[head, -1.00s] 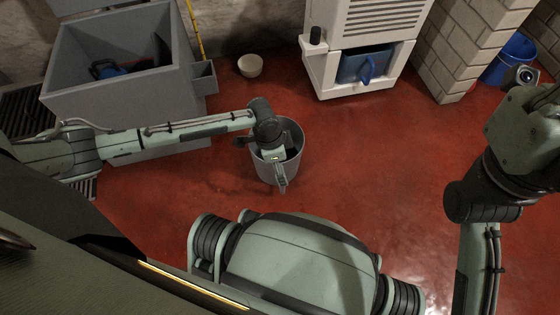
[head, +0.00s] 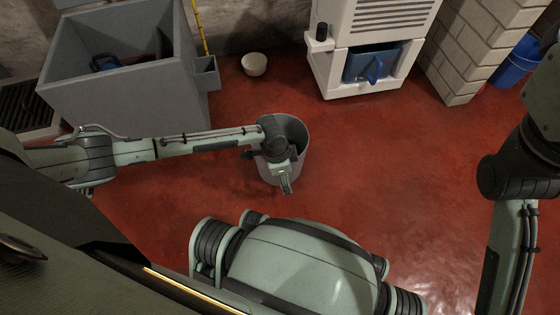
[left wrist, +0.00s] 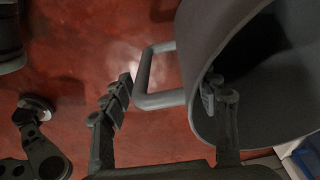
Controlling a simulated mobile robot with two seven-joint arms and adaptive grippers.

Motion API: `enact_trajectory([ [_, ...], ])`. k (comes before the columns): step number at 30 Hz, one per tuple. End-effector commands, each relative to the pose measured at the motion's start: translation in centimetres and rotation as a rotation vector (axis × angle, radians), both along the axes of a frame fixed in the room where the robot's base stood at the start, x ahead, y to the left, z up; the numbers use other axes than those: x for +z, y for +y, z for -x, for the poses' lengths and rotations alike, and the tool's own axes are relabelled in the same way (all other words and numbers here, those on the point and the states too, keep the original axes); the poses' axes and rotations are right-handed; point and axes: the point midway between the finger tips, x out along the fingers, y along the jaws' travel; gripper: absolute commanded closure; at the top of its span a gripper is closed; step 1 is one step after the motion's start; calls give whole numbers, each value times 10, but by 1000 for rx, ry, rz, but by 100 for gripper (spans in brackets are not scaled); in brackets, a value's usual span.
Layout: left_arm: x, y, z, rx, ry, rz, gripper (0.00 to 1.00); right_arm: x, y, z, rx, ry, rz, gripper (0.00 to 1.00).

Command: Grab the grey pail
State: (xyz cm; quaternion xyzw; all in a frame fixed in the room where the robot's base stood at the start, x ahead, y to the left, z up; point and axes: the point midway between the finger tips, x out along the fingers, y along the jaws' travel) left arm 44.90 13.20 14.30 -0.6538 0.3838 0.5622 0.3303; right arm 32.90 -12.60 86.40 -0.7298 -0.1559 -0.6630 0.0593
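The grey pail (head: 299,160) stands on the red floor in the middle of the head view, partly hidden by my left wrist. In the left wrist view the pail (left wrist: 205,40) fills the upper right, with its dark opening facing right and a grey squared handle (left wrist: 146,75) sticking out from its side. My left gripper (head: 286,186) is at the pail's near side. In the left wrist view my left gripper (left wrist: 168,90) is open. One finger is at the pail's opening and the other is outside, beyond the handle. Contact is unclear. My right gripper is out of view.
A large grey bin (head: 130,95) stands at the back left, with a small white bowl (head: 254,65) beside it. A white cabinet (head: 330,75) holding a blue container (head: 370,62) stands behind. A brick pillar (head: 470,50) and blue bucket (head: 517,62) are back right. Floor right of the pail is clear.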

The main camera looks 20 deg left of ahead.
Motion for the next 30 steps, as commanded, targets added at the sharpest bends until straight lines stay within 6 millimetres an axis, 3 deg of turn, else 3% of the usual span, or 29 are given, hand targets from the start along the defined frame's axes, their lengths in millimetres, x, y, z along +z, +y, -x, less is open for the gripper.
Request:
enact_trajectory([
  [2,0,0,0,0,0,0,54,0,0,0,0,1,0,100],
  [13,0,0,1,0,2,0,100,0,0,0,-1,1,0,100],
  [30,7,-2,-1,-2,-2,5,100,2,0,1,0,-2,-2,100],
])
